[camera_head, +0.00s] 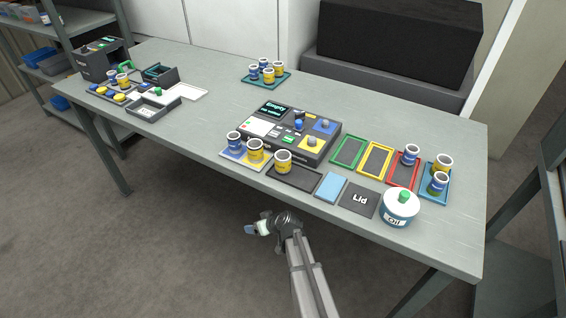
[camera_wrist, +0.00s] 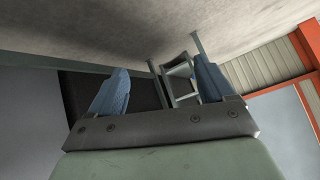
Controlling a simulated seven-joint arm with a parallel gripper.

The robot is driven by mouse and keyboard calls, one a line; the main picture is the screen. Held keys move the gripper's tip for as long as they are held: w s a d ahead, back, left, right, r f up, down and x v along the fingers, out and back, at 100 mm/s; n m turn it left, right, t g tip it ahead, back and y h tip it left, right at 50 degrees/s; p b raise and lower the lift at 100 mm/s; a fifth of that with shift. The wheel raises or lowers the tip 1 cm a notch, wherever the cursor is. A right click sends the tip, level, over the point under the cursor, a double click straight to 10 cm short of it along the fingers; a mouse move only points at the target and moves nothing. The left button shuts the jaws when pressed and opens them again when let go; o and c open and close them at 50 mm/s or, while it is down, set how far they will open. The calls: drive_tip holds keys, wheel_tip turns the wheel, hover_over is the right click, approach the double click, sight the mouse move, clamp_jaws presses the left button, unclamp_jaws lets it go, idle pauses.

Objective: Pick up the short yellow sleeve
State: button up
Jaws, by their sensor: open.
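Several yellow sleeves with white rims stand on the table. One yellow sleeve (camera_head: 283,161) stands at the left end of a dark tray at the front. Another yellow sleeve (camera_head: 255,151) stands beside a blue sleeve (camera_head: 234,141) on a blue-and-yellow pad. More yellow sleeves stand on the right teal tray (camera_head: 443,163) and the back teal tray (camera_head: 267,75). I cannot tell for sure which is the short one. My gripper (camera_head: 256,229) is off the table's front edge, apart from all sleeves. In the wrist view its blue fingers (camera_wrist: 161,66) are spread with nothing between them.
A control box (camera_head: 290,132) with a screen stands mid-table. Green (camera_head: 349,151), yellow (camera_head: 375,160) and red (camera_head: 404,169) framed trays lie to its right; a blue sleeve stands on the red one. An oil can (camera_head: 399,208) is at the front right. Bare table (camera_head: 215,110) lies left of the box.

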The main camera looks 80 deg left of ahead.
drive_tip(key=s+a+r+n+g+y, duration=0.1)
drive_tip(key=s+a+r, duration=0.2)
drive_tip(key=s+r, duration=0.45)
drive_tip(key=s+a+r+n+g, duration=0.1)
drive_tip(key=s+a+r, duration=0.2)
drive_tip(key=s+r, duration=0.45)
wheel_tip(320, 180, up, 28)
drive_tip(key=m+t+h, duration=0.4)
drive_tip(key=t, duration=0.3)
hover_over(287, 160)
drive_tip(key=d, duration=0.3)
drive_tip(key=x, duration=0.7)
drive_tip(key=shift+w+a+f, duration=0.1)
drive_tip(key=shift+a+f, duration=0.05)
drive_tip(key=shift+a, duration=0.2)
drive_tip(key=shift+s+x, duration=0.15)
drive_tip(key=shift+x, duration=1.25)
drive_tip(key=shift+s+x, duration=0.15)
drive_tip(key=shift+x, duration=1.25)
